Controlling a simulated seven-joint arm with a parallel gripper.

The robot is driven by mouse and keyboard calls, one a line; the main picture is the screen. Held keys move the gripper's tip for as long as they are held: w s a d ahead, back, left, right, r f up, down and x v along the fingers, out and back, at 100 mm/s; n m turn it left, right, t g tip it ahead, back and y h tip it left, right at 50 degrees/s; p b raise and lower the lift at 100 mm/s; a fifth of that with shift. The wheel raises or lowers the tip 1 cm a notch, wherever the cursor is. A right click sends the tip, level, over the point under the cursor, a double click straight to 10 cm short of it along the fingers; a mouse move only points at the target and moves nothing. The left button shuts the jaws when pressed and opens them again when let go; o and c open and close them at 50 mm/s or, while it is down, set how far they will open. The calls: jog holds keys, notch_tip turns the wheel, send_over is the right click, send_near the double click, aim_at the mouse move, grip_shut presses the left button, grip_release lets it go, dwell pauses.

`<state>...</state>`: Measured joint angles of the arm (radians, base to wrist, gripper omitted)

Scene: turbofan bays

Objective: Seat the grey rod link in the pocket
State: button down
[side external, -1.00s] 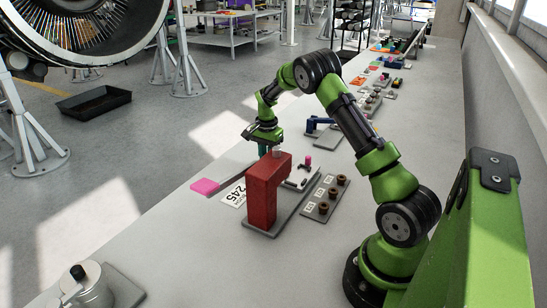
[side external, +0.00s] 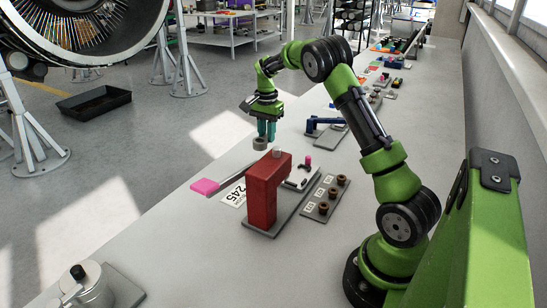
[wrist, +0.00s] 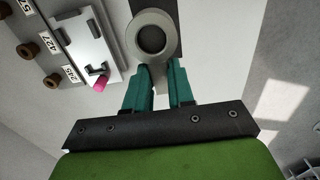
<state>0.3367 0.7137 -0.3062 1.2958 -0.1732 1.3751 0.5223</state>
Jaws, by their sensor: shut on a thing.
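My gripper (side external: 267,131) is shut on a grey part with a thick round ring end, which I take as the grey rod link (side external: 260,143). It hangs above the table behind the red block. In the wrist view the ring (wrist: 133,36) sits just beyond the teal fingertips (wrist: 162,80), its hole facing the camera. A grey strip shows behind it; I cannot tell if they join. I cannot tell which feature is the pocket.
A red block (side external: 265,199) stands on a grey base and partly hides the white-faced plate in the side view. A pink pad (side external: 204,187) lies left. A board with brown bushings (side external: 323,207) lies right. Blue-handled fixtures are behind.

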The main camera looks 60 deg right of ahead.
jog(key=shift+d+r, duration=0.1)
jog(key=shift+r, duration=0.35)
jog(key=s+r, duration=0.2)
jog(key=s, duration=0.4)
send_over(301, 173)
notch_tip(301, 173, down, 2)
jog(key=shift+d+f, duration=0.1)
jog(key=shift+f, duration=3)
jog(key=shift+f, duration=0.9)
jog(key=shift+c, duration=2.4)
grip_release()
notch_tip(301, 173, up, 7)
